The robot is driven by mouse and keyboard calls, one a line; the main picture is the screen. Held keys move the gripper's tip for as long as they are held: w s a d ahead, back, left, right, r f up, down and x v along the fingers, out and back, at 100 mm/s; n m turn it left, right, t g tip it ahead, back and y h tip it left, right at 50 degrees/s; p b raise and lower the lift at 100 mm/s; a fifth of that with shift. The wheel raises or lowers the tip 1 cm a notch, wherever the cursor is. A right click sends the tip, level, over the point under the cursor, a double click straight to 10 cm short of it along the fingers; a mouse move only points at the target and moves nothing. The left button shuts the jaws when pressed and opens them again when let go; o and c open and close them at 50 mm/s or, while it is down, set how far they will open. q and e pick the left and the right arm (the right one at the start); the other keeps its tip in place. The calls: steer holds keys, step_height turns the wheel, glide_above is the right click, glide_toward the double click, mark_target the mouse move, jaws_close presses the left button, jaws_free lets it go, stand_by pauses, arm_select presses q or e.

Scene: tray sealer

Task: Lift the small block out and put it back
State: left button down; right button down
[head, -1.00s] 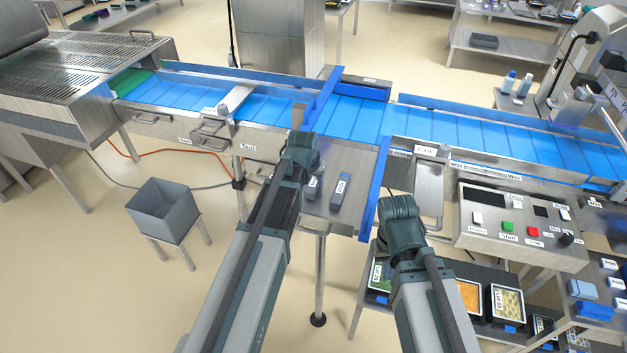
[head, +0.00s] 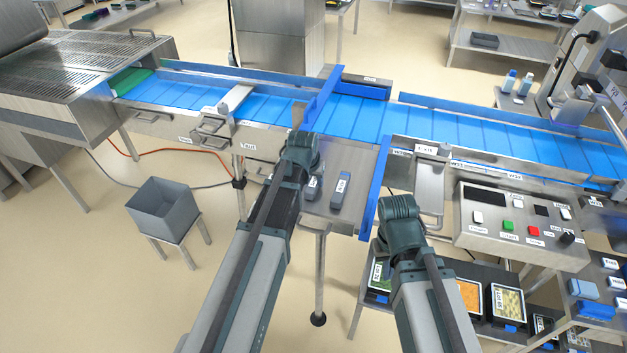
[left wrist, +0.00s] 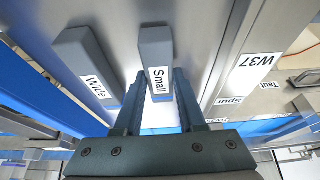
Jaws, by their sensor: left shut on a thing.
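In the left wrist view the grey block labelled Small (left wrist: 157,62) lies between the two fingers of my left gripper (left wrist: 157,88), which is shut on it. A second grey block labelled Wide (left wrist: 88,62) is to its left, apart from the fingers. In the head view two grey blocks lie on the steel plate, the nearer one to my left arm (head: 314,187) and another to its right (head: 341,190). My left arm hides its own fingertips there. I cannot tell whether the small block is raised. My right arm ends over the plate's right side; its fingers are hidden.
A blue conveyor belt (head: 450,128) runs behind the plate, with a blue guide bar (head: 322,97) across it. A blue upright strip (head: 375,190) borders the plate's right side. A control box (head: 515,225) stands to the right. A grey bin (head: 163,210) stands at the left.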

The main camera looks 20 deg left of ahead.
arm_select(q)
steer(key=shift+c, duration=2.1)
jaws_free()
steer(key=shift+c, duration=0.2)
steer(key=shift+c, duration=1.4)
step_height(320, 180, up, 7)
steer(key=p, duration=0.7)
